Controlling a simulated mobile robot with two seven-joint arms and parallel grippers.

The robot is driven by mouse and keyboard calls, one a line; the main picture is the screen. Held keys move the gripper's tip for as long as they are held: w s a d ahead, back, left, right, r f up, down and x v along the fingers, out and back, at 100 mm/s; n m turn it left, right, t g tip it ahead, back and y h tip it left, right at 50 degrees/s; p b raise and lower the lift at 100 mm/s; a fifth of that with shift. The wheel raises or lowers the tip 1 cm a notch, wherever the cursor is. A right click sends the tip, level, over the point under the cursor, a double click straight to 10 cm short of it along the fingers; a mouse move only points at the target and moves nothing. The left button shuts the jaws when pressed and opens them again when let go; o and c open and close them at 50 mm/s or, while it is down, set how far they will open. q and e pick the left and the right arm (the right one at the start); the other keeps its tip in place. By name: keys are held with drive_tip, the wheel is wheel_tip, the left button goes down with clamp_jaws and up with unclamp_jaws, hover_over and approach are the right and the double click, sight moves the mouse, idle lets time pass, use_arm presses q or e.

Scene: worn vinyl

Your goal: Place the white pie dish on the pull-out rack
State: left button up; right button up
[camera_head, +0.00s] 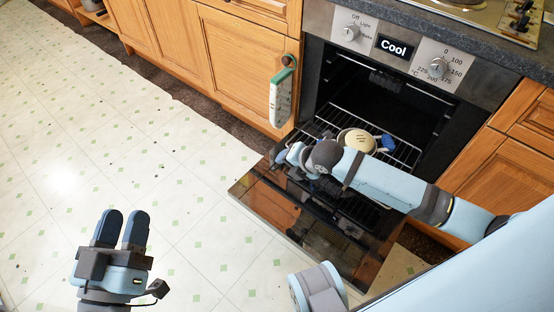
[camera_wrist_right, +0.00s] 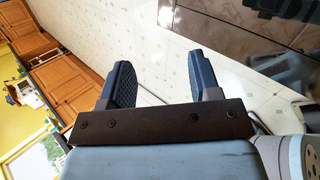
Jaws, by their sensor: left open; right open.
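A round, pale cream-white dish (camera_head: 357,141), which looks like the pie dish, sits on the pull-out rack (camera_head: 403,153) in the open oven. Its near edge is partly hidden by my right arm. My right gripper (camera_head: 284,155) is left of the dish, apart from it, over the lowered oven door. In the right wrist view its two fingers (camera_wrist_right: 160,70) are spread with nothing between them. My left gripper (camera_head: 122,230) is open and empty over the floor at the lower left, far from the oven.
The dark glass oven door (camera_head: 290,215) is folded down in front of the oven. A small blue object (camera_head: 387,142) shows right of the dish; I cannot tell what it is. A green-and-white cloth (camera_head: 281,98) hangs left of the oven. The tiled floor (camera_head: 120,130) is clear.

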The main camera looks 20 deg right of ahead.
drive_tip(key=s+a+r+m+t+y, duration=0.25)
drive_tip(key=s+a+r+m, duration=0.3)
drive_tip(key=a, duration=0.35)
drive_tip(key=s+a+r+m+t+y, duration=0.1)
drive_tip(key=s+r+m+t, duration=0.3)
drive_tip(key=r+m, duration=0.4)
drive_tip(key=s+a+r+m+t+y, duration=0.2)
drive_tip(key=s+r+m, duration=0.3)
drive_tip(key=r+m, duration=0.4)
drive_tip(key=shift+s+a+r+t, duration=0.25)
drive_tip(key=shift+s+r+t, duration=0.05)
drive_tip(key=shift+r+t, duration=0.6)
drive_tip(key=shift+m+y, duration=0.25)
